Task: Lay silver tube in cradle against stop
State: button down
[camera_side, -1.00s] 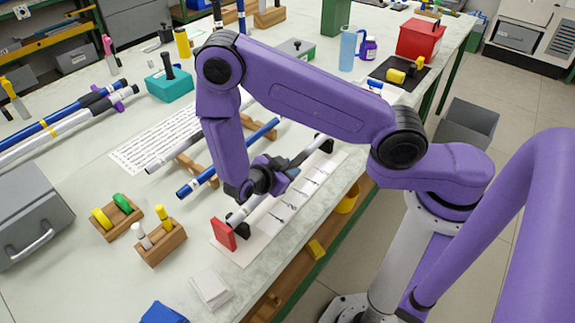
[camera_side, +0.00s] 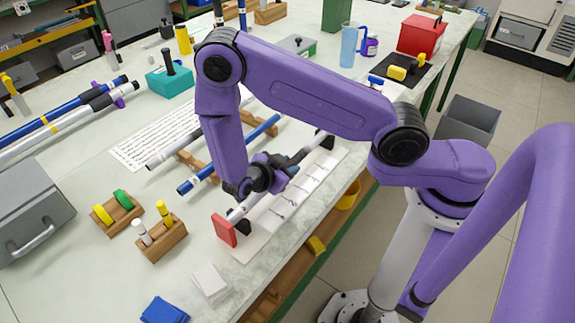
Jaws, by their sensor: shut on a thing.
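My gripper (camera_side: 268,176) is shut around the middle of the silver tube (camera_side: 301,153), pointing down over the cradle board. The tube lies lengthwise above the pale board (camera_side: 297,196). Its near end is close to the red stop (camera_side: 224,230), and its far end is by the far black cradle support (camera_side: 326,139). The near black support (camera_side: 243,225) stands beside the stop. I cannot tell whether the tube touches the stop or rests fully in the supports. My gripper and wrist hide the tube's middle.
A blue rod (camera_side: 262,133) and another grey rod (camera_side: 173,152) lie on wooden rests left of the cradle. Wooden holders (camera_side: 163,240) with small pegs, a white block (camera_side: 211,283) and a grey case (camera_side: 33,214) stand nearer. The table edge runs along the right.

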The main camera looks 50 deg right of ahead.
jog(key=shift+a, duration=0.25)
jog(key=c, duration=0.8)
grip_release()
jog(key=shift+o, duration=0.2)
